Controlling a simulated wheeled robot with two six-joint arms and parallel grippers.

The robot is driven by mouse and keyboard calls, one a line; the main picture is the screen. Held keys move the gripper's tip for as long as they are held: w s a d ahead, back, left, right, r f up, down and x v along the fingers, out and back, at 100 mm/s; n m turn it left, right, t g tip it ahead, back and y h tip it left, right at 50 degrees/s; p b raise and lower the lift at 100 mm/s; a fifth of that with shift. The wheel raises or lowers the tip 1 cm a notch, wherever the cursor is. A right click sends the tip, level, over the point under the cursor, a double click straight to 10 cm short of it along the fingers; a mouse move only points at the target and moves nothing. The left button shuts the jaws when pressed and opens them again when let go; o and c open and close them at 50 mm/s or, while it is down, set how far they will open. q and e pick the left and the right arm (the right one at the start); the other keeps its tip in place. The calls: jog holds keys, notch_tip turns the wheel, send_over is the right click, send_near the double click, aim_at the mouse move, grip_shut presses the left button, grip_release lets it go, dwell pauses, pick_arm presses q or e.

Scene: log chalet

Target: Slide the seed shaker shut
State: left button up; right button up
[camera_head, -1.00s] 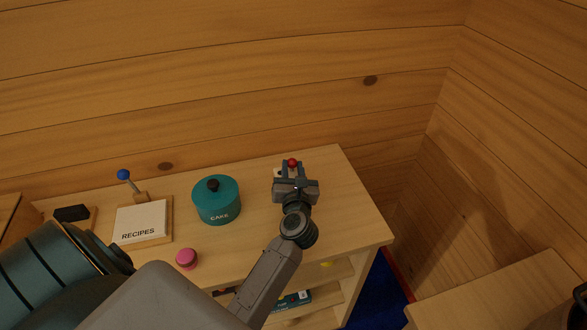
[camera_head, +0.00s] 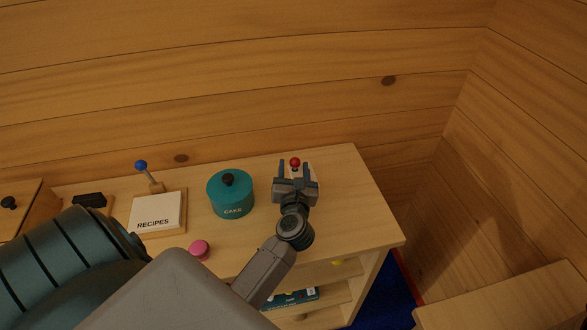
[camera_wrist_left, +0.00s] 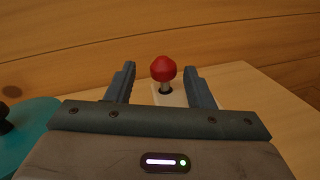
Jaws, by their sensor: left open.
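The seed shaker appears as a small pale body (camera_head: 313,171) with a red knob (camera_head: 295,162) on the right part of the wooden table. In the left wrist view the red knob (camera_wrist_left: 163,69) stands upright on a short stem over a dark slot in the pale body (camera_wrist_left: 173,98). My left gripper (camera_head: 295,167) is open, with one finger on each side of the knob. In the left wrist view the fingers (camera_wrist_left: 160,76) show gaps to the knob on both sides. The gripper hides much of the shaker's body. My right gripper is not in view.
A teal cake tin (camera_head: 231,195) stands left of the gripper. Farther left are a recipes box (camera_head: 157,212) with a blue-knobbed lever (camera_head: 141,166) behind it, and a pink round object (camera_head: 200,249). A log wall (camera_head: 250,90) rises behind. The table's right end is clear.

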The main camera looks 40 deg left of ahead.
pick_arm(q)
jog(key=b+v, duration=0.2)
jog(key=v, duration=0.7)
jog(key=shift+a+f+b, duration=0.1)
jog(key=shift+f+b, duration=0.05)
jog(key=shift+b, duration=0.25)
jog(key=shift+v, duration=0.85)
